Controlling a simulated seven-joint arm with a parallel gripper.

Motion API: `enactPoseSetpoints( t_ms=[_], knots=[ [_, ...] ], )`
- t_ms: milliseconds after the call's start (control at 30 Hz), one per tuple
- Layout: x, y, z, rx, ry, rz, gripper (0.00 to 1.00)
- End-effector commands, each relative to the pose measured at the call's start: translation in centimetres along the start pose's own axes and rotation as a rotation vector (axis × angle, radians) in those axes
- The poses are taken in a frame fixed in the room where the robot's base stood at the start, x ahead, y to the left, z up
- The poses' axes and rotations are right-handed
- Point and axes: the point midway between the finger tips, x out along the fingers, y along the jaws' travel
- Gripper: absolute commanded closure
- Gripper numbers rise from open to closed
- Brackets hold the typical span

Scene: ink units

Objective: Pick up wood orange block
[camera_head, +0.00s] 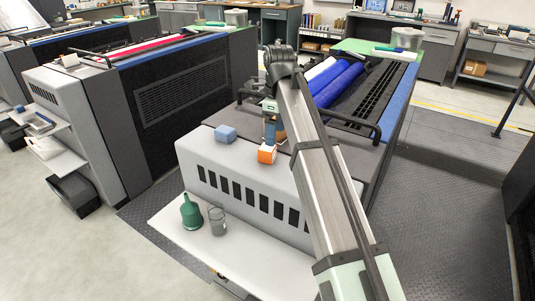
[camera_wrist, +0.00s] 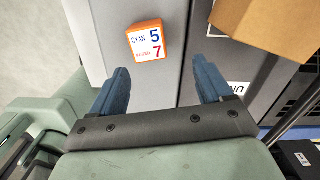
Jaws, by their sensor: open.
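The orange block (camera_head: 267,155) sits on the grey top of the machine near its front edge. In the wrist view the block (camera_wrist: 146,42) shows a white label with printed text and the numbers 5 and 7. It lies beyond my fingertips, a little left of the middle between them. My gripper (camera_wrist: 160,78) is open and empty, with its two blue fingers apart. In the head view my gripper (camera_head: 271,130) is just above and behind the block, partly hidden by my arm.
A blue block (camera_head: 226,134) sits left of the orange block. A brown box (camera_wrist: 268,24) is close by at the upper right in the wrist view. A green funnel (camera_head: 191,212) and a clear beaker (camera_head: 217,221) stand on the lower white shelf (camera_head: 180,236). Black rails (camera_head: 252,94) edge the blue rollers (camera_head: 338,84).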

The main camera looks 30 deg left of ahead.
Motion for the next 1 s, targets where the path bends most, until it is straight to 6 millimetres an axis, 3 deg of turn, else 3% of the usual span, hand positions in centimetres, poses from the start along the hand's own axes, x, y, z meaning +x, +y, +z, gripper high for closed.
enactPoseSetpoints(
  t_ms=[133,467,800,1000],
  knots=[
    [-0.3,1.1,1.6,-0.002,0.023,-0.006,0.21],
    [1.3,1.4,1.9,-0.001,0.028,-0.008,0.21],
    [5.7,1.4,1.7,-0.002,0.029,-0.006,0.21],
    [7.2,1.3,1.7,-0.002,0.027,-0.008,0.21]
  ],
)
